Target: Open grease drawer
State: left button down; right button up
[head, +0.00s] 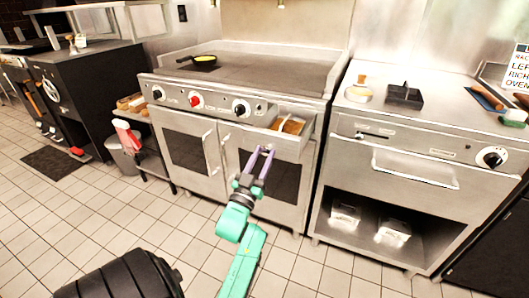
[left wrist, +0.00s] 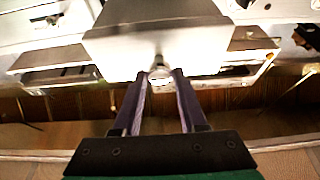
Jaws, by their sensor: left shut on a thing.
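The grease drawer (head: 287,143) sits under the flat griddle top of the middle range and stands pulled out, its top uncovered. Something brownish (head: 290,126) shows inside it. My left gripper (head: 266,150) is at the front of the drawer, its purple fingers pointing up toward it. In the left wrist view, the drawer's pale front panel (left wrist: 150,38) fills the upper middle. The fingertips (left wrist: 159,74) are closed around a small round knob or handle on that panel. The fingers partly hide it. My right gripper is not in view.
Oven doors (head: 262,175) with dark windows are below the drawer. A second counter (head: 420,120) with a towel-bar handle is on the right. The tiled floor (head: 90,215) at left front is largely clear.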

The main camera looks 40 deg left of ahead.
pick_arm(q)
jog(key=shift+c, duration=2.3)
grip_release()
jog(key=shift+r, duration=0.2)
notch_tip(320, 180, up, 20)
jog(key=p, duration=0.4)
jog(key=shift+f+p, duration=0.2)
jog(key=shift+p, duration=0.1)
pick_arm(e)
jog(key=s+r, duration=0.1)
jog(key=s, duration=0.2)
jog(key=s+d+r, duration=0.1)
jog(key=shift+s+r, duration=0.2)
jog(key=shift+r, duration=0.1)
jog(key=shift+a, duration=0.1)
